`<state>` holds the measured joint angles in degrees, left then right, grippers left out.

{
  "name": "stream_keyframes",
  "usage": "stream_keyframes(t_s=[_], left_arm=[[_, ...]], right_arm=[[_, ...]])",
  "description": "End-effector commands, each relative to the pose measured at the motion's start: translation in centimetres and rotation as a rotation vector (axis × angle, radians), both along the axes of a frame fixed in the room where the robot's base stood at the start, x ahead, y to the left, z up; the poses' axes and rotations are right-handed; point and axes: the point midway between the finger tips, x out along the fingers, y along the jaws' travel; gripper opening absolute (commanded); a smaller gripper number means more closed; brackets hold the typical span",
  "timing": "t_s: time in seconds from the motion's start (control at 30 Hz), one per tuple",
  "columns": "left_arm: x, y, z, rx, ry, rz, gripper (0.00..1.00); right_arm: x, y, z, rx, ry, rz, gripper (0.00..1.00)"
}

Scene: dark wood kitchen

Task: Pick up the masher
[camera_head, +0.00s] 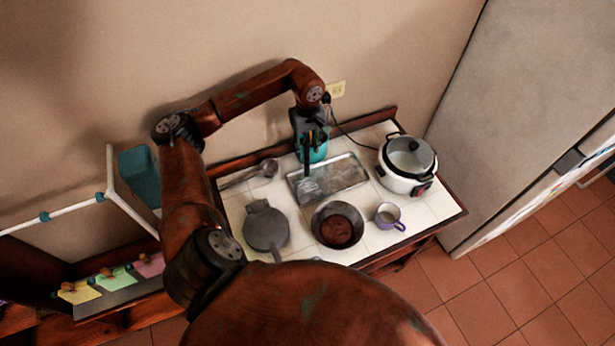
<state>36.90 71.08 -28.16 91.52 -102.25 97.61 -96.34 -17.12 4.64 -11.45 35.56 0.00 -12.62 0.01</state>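My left arm reaches from the left over the counter, and its gripper (307,168) points down above the metal tray (346,172). Its dark fingers look close together, but their opening is too small to make out. A small pale grey piece (308,186), which looks like the head of the masher, shows just below the fingertips at the tray's left part. The gripper hides the rest of it, and I cannot tell whether the fingers hold it. My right gripper is not in view.
A ladle-like utensil (268,168) lies left of the tray. A grey lidded pan (266,229), a dark bowl (337,225) and a purple mug (388,216) stand in front. A rice cooker (407,165) stands right, its cord running to the wall. A fridge (520,90) stands farther right.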

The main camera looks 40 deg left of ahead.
Motion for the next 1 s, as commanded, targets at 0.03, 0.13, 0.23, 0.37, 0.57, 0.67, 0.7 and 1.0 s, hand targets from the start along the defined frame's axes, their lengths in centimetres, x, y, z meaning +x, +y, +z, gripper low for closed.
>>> stream_keyframes(t_s=[0.03,0.13,0.23,0.37,0.57,0.67,0.7,1.0], left_arm=[[0.0,0.0,-0.5,0.000,0.001,0.000,0.36],[-0.1,0.0,-1.4,-0.002,0.003,0.001,0.36],[-0.1,0.0,-2.3,-0.001,0.002,0.001,0.36],[-0.2,0.0,-3.8,-0.003,0.004,0.000,0.36],[-0.1,0.0,-6.6,-0.003,0.001,0.001,0.36],[-0.1,0.1,-7.4,-0.001,0.000,0.000,0.36],[-0.1,0.1,-7.5,0.000,-0.001,0.000,0.36],[-0.1,0.1,-7.6,0.000,0.000,0.000,0.29]], right_arm=[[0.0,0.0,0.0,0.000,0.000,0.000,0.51],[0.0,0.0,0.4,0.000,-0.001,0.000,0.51],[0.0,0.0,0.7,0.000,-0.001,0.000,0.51],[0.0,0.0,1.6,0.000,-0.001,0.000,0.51],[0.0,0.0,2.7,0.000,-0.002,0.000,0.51],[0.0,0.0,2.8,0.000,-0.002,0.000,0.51],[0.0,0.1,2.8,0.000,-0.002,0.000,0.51],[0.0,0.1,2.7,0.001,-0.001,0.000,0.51]])
